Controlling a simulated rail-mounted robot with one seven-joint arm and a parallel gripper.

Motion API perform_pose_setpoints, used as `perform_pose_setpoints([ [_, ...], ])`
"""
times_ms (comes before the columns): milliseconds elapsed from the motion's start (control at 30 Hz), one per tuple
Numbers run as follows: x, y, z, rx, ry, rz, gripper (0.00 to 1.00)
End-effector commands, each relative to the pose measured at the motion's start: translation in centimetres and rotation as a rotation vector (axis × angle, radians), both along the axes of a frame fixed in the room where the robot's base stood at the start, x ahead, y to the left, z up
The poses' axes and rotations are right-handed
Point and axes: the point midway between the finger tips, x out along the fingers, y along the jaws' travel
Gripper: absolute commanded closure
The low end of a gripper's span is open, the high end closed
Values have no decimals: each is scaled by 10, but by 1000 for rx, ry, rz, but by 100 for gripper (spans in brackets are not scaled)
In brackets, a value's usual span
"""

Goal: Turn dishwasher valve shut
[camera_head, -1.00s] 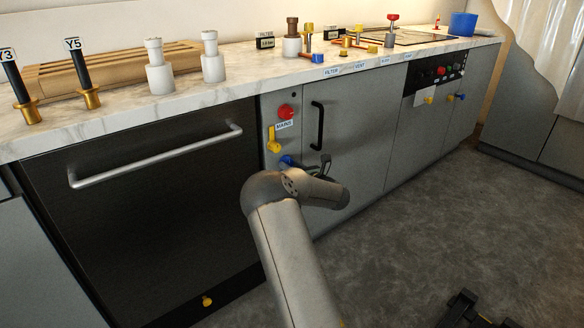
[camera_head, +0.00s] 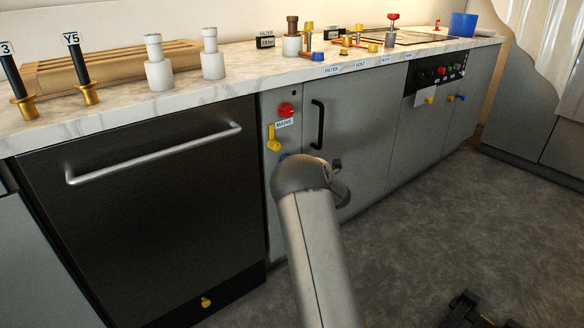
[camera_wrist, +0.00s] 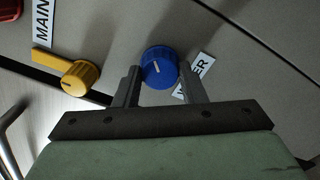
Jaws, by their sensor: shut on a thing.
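The blue knob (camera_wrist: 159,65) with a pale pointer line sits on the grey panel in the wrist view. A label (camera_wrist: 196,76) beside it is partly hidden; its visible end reads "ER". My gripper (camera_wrist: 159,78) is shut on the blue knob, one finger on each side. In the head view my arm hides the gripper and nearly all of the blue knob. The dark dishwasher front (camera_head: 150,190) with its silver bar handle stands left of the panel.
A yellow lever knob (camera_wrist: 80,77) is close to my left finger in the wrist view. A red knob (camera_head: 286,110) is above it, over a "MAINS" label. A cabinet door with a black handle (camera_head: 317,124) is at the right.

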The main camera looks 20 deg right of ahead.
Motion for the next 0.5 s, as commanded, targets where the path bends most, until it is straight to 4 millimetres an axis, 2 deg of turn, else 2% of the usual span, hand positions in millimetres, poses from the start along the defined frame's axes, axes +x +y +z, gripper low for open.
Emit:
perform_pose_setpoints([
  [500, -1, -1, 0, 466, 117, -1, 86],
])
